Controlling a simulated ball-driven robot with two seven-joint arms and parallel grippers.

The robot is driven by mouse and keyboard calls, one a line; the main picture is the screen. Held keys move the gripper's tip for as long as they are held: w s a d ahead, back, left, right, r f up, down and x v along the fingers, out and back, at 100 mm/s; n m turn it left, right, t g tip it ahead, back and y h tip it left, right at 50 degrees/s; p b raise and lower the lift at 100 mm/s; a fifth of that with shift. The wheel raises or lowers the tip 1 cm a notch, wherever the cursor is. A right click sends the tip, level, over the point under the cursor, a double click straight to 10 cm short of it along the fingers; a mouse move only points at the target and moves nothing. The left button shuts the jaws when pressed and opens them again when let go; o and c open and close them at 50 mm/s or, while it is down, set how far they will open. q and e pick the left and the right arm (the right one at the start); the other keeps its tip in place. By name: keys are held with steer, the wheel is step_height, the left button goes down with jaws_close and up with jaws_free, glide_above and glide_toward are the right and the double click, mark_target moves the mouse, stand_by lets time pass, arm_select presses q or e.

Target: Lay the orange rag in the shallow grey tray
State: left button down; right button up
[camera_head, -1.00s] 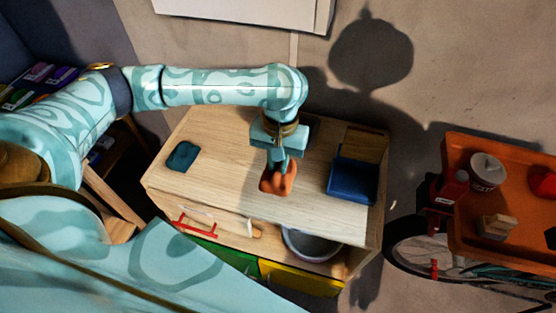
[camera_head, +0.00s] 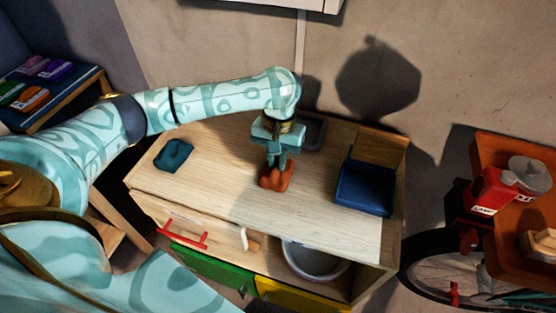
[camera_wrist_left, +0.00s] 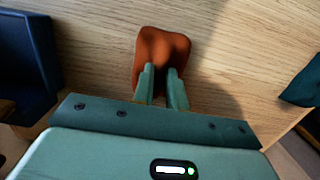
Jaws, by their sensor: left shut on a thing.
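The orange rag (camera_head: 276,178) is bunched up at the tips of my left gripper (camera_head: 276,160), over the middle of the wooden cabinet top. In the wrist view the rag (camera_wrist_left: 162,52) sits between and beyond the fingers of the left gripper (camera_wrist_left: 161,84), which are shut on it. I cannot tell whether its underside touches the wood. The shallow grey tray (camera_head: 313,134) lies on the cabinet top behind my left gripper, partly hidden by my arm. The rag is apart from the tray, on its near side. My right gripper is not in view.
A blue bin (camera_head: 364,190) stands to the right on the cabinet top (camera_head: 222,160), and a dark teal cloth (camera_head: 174,155) lies to the left. A round grey basin (camera_head: 314,262) is in the open shelf below. An orange shelf (camera_head: 510,220) holds containers at far right.

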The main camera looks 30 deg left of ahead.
arm_select(q)
steer(key=c, duration=1.4)
jaws_free()
